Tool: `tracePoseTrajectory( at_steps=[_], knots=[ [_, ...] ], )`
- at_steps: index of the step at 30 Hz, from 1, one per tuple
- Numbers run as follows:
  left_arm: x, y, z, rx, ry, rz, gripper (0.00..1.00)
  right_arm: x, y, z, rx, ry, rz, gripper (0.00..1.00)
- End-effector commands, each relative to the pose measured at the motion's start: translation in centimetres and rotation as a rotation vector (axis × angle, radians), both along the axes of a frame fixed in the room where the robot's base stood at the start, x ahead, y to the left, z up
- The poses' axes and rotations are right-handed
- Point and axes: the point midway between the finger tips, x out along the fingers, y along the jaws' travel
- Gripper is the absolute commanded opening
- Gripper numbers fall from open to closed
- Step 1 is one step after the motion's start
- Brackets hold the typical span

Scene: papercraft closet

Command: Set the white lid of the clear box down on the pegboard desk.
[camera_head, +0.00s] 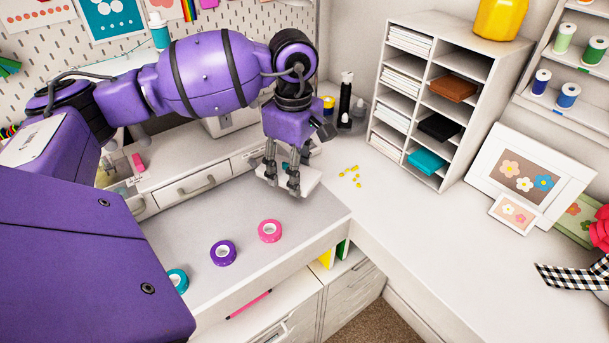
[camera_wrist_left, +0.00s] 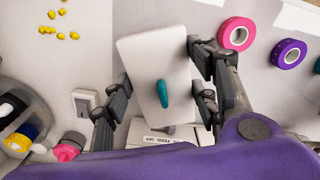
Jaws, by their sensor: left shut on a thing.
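The white lid (camera_wrist_left: 155,60) is a flat rectangular plate with a teal handle (camera_wrist_left: 162,93) on it. My left gripper (camera_wrist_left: 160,98) is shut on it, with fingers at both long sides in the left wrist view. In the head view the lid (camera_head: 310,182) shows partly behind the fingers of my left gripper (camera_head: 280,183), over the white desk (camera_head: 410,220) near its inner corner. I cannot tell whether it touches the surface. The clear box is not clearly seen. My right gripper is not in view.
Several small yellow pieces (camera_head: 350,175) lie right of the lid. Pink (camera_head: 270,231), purple (camera_head: 223,252) and teal (camera_head: 178,280) tape rolls lie in front. A white cubby shelf (camera_head: 440,95) stands behind right. The right desk wing has clear room.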

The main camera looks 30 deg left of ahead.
Motion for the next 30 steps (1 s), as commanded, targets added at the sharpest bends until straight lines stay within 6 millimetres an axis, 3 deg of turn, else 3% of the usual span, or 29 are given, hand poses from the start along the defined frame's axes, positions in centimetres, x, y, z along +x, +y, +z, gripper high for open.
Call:
tracePoseTrajectory(
  at_steps=[8,15,27,28,30],
  knots=[
    [1.1,0.8,-1.6,-0.001,0.000,0.001,0.31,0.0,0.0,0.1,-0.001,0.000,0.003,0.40],
    [1.4,1.0,-4.8,-0.001,-0.002,0.000,0.31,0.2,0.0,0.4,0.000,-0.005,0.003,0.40],
    [1.4,1.0,-5.5,0.000,-0.001,-0.001,0.31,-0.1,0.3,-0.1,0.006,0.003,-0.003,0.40],
    [1.4,1.0,-5.5,0.000,-0.002,-0.001,0.57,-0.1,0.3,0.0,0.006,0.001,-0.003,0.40],
    [1.4,1.0,-5.4,0.000,-0.003,-0.001,0.66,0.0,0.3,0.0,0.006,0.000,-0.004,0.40]
  ],
)
